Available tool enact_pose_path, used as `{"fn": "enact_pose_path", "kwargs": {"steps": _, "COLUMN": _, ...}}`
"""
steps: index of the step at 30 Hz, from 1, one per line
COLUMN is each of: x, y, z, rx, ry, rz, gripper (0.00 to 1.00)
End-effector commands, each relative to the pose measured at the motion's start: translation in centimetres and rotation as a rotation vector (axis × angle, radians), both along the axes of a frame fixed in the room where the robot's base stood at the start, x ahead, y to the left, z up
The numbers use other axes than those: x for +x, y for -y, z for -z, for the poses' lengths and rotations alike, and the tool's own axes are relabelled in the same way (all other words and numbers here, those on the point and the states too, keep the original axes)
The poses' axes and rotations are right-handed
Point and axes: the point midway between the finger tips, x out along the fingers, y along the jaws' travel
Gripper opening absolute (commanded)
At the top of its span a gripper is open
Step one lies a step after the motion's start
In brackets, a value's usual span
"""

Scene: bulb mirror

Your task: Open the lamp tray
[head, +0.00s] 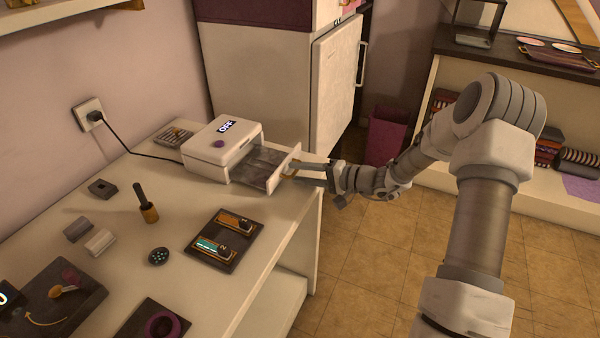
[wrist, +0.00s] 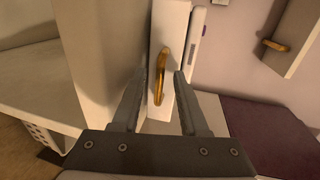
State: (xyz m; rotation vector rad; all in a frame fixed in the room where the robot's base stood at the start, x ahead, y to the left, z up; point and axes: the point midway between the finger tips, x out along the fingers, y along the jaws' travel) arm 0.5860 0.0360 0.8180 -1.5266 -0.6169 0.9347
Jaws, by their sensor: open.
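The lamp device is a white box (head: 215,148) with an "OFF" display and a purple knob, at the back right of the table. Its tray (head: 262,168) is pulled out toward the right, with a grey inside and a white front. The brass handle (wrist: 161,75) on the tray front shows in the wrist view between the fingers. My gripper (head: 297,169) is at the tray front; in the wrist view my gripper (wrist: 166,100) is open, one finger on each side of the handle. Whether a finger touches the handle I cannot tell.
A black cable (head: 140,149) runs from the box to a wall socket (head: 88,114). A dark tray with cartridges (head: 225,240) lies nearer on the white table (head: 190,205), among other small parts. A white fridge (head: 338,80) stands behind. Tiled floor lies open at right.

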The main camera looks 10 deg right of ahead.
Motion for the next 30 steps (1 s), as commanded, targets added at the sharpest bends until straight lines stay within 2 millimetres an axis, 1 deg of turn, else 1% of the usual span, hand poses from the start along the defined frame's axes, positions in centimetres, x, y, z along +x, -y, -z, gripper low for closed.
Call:
{"fn": "enact_pose_path", "kwargs": {"steps": 5, "x": -1.4, "y": 2.3, "z": -0.7, "rx": -0.001, "ry": 0.0, "rz": 0.005, "gripper": 0.43}}
{"fn": "enact_pose_path", "kwargs": {"steps": 15, "x": -5.9, "y": 9.1, "z": -2.6, "rx": -0.001, "ry": 0.0, "rz": 0.006, "gripper": 0.43}}
{"fn": "enact_pose_path", "kwargs": {"steps": 19, "x": -7.4, "y": 11.3, "z": -3.1, "rx": -0.001, "ry": 0.0, "rz": 0.005, "gripper": 0.43}}
{"fn": "enact_pose_path", "kwargs": {"steps": 24, "x": -8.7, "y": 13.2, "z": -3.6, "rx": 0.0, "ry": 0.001, "rz": 0.003, "gripper": 0.43}}
{"fn": "enact_pose_path", "kwargs": {"steps": 30, "x": -9.2, "y": 13.9, "z": -3.7, "rx": 0.0, "ry": 0.0, "rz": 0.0, "gripper": 0.43}}
